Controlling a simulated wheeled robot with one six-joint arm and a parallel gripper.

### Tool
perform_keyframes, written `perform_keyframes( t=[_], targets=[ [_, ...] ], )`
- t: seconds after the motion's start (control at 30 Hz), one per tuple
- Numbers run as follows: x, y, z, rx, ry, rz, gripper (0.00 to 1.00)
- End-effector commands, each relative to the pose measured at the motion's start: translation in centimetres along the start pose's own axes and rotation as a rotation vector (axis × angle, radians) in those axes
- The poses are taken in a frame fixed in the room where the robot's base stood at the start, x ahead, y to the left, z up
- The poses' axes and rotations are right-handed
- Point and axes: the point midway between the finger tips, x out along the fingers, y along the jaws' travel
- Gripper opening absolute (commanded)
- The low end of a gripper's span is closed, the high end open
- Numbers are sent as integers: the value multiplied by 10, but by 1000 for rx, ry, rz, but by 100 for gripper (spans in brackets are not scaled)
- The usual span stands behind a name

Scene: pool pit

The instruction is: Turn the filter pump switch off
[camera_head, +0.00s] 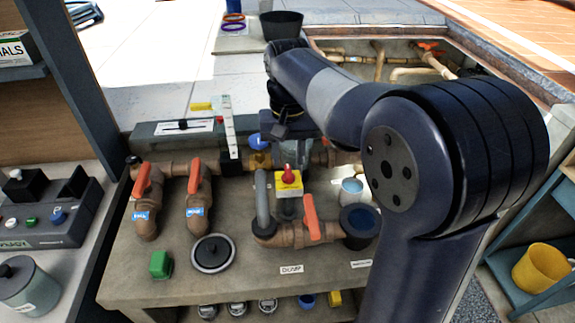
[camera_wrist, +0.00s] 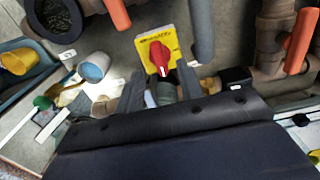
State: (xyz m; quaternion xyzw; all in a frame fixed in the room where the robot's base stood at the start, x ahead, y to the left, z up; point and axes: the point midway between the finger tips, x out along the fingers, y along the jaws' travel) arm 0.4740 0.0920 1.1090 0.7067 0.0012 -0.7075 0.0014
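The switch is a red rotary knob (camera_head: 289,174) on a yellow plate (camera_head: 287,190), standing above the pipework at the middle of the bench. In the wrist view the red knob (camera_wrist: 159,56) faces me on its yellow plate (camera_wrist: 148,42); its grip runs roughly up and down the picture. The plate's lettering is too small to read. My gripper (camera_wrist: 161,82) is open and empty, its two dark fingers spread below the plate with the knob just beyond them. They look apart from the knob. In the head view my gripper (camera_head: 285,130) hangs behind and above the switch.
Orange-handled valves stand left (camera_head: 142,180) and right (camera_head: 311,217) of the switch. A grey curved pipe (camera_head: 262,200) rises close beside it. A white cup (camera_head: 351,191), a black round lid (camera_head: 212,253) and a green block (camera_head: 160,264) rest on the bench (camera_head: 240,295).

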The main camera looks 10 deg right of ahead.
Motion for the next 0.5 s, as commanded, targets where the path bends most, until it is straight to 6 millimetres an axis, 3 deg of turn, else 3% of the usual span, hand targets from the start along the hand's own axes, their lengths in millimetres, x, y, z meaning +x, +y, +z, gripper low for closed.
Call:
perform_keyframes(
  t=[0.2, 0.5],
  targets=[
    [29, 0, 0, 0, -1, 0, 36],
    [37, 0, 0, 0, 1, 0, 36]
  ],
)
